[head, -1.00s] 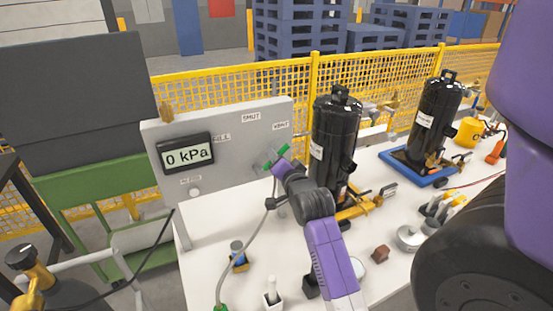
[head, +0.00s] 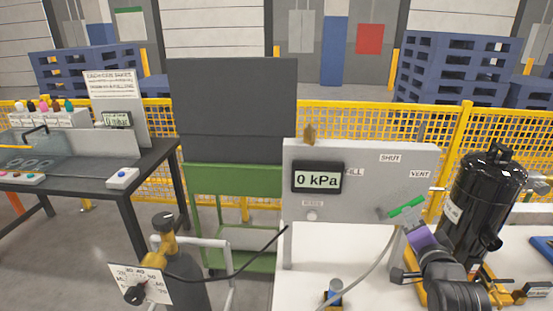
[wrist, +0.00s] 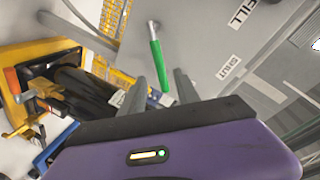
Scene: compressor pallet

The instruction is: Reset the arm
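The grey panel (head: 360,190) carries a display (head: 317,177) reading 0 kPa and a green-handled lever (head: 406,207) near its SHUT and VENT labels. My gripper (head: 408,224) is at the lower right of the panel, close to the green handle. In the wrist view the two fingers of my gripper (wrist: 161,84) stand apart. The green handle (wrist: 157,62) runs down toward the gap between them. Whether a finger touches it, I cannot tell. Nothing is held.
A black compressor (head: 478,205) stands just right of my arm. A hose (head: 370,266) hangs from the panel onto the white table. A gas cylinder (head: 180,285) with a regulator stands at front left, and a dark workbench (head: 150,165) beyond it. Yellow mesh fencing (head: 450,130) runs behind.

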